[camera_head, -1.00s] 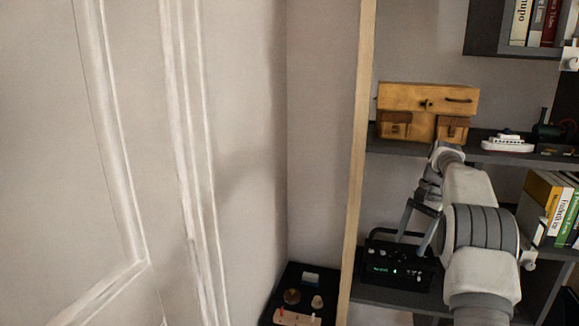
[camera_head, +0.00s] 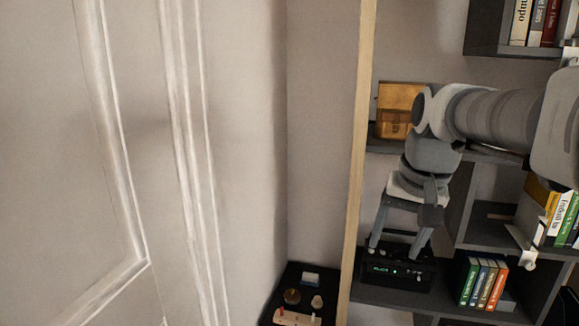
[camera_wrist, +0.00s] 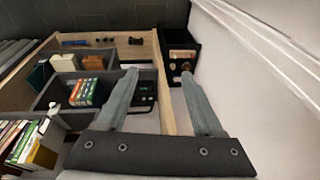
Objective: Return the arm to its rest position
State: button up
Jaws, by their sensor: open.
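My gripper (camera_head: 392,250) is open in the head view. Its two fingers point down in front of the shelf, over the black device with a lit display (camera_head: 398,270). In the wrist view my gripper (camera_wrist: 160,92) shows both fingers spread wide with nothing between them. My arm comes in from the right edge of the head view and bends down at the wrist. It hides part of the wooden box (camera_head: 392,110) on the upper shelf.
A shelf unit (camera_head: 357,160) with a pale wooden side panel stands on the right. It holds several books (camera_head: 483,283) and other books (camera_head: 562,215). A black box with small items (camera_head: 298,298) stands low beside it. A white panelled door (camera_head: 60,160) fills the left.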

jog(key=s+a+f+n+t, duration=0.1)
jog(key=s+f+n, duration=0.1)
jog(key=s, duration=0.5)
jog(key=s+a+f+n+t, duration=0.1)
jog(key=s+a+f, duration=0.1)
jog(key=s+f, duration=0.3)
jog(key=s, duration=0.3)
jog(key=shift+a+n+h, duration=0.2)
jog(key=shift+n+h, duration=0.1)
jog(key=shift+n, duration=0.1)
jog(key=shift+r, duration=0.1)
